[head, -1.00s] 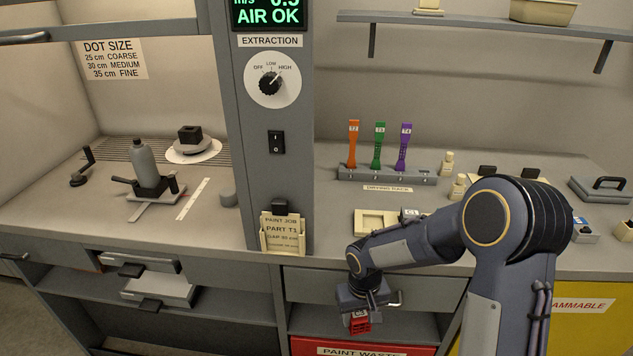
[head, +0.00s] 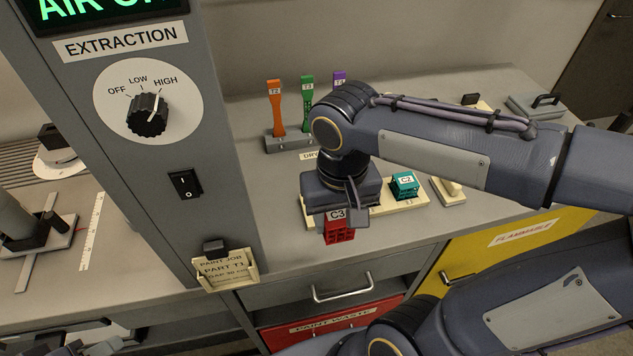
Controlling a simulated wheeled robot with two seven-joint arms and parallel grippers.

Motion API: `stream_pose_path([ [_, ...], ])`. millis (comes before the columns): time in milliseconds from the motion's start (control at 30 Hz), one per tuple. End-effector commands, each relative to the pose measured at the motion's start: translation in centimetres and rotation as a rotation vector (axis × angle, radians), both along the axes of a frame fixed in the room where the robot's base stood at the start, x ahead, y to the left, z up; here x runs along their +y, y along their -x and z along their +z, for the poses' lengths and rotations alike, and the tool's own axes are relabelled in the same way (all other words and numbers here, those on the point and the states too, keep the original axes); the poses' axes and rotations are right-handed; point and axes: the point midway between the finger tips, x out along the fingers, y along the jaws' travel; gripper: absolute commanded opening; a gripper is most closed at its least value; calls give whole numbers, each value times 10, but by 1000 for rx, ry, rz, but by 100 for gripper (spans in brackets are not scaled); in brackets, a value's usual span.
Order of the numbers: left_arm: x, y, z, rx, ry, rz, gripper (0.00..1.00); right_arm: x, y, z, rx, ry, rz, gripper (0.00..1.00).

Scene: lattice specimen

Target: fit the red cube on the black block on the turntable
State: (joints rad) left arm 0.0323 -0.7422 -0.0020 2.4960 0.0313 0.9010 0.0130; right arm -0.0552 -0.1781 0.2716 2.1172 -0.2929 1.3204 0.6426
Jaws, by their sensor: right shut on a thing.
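The red lattice cube (head: 340,231), labelled C3, hangs from my right gripper (head: 342,208), which is shut on it. The gripper points down and holds the cube in front of the cream tray at the counter's front edge. The black block (head: 51,137) sits on the white turntable (head: 50,166) in the booth at the far left. The cube is well to the right of the block, on the other side of the column.
The grey column (head: 120,90) with the extraction dial stands between cube and booth. A teal cube (head: 404,184) sits on the cream tray (head: 385,208). Orange, green and purple tools stand in the drying rack (head: 272,144). A sprayer (head: 18,222) stands in the booth.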

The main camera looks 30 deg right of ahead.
Motion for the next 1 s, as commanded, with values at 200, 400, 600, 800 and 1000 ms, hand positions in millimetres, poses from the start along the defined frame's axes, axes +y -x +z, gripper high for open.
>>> stream_pose_path([
  [200, 0, 0, 6, 0, 0, 0, 36, -11, -22, -10, 9, 0, -7, 23],
  [400, 0, 0, 14, 0, 0, 0, 36, -29, -70, -32, 9, -1, -8, 23],
  [600, 0, 0, 18, 0, 0, 0, 36, -42, -103, -68, 8, 0, -6, 23],
  [800, 0, 0, 20, 0, 0, 0, 36, -47, -119, -88, 3, -1, -5, 23],
  [1000, 0, 0, 21, 0, 0, 0, 36, -50, -126, -109, 5, 0, -3, 23],
])
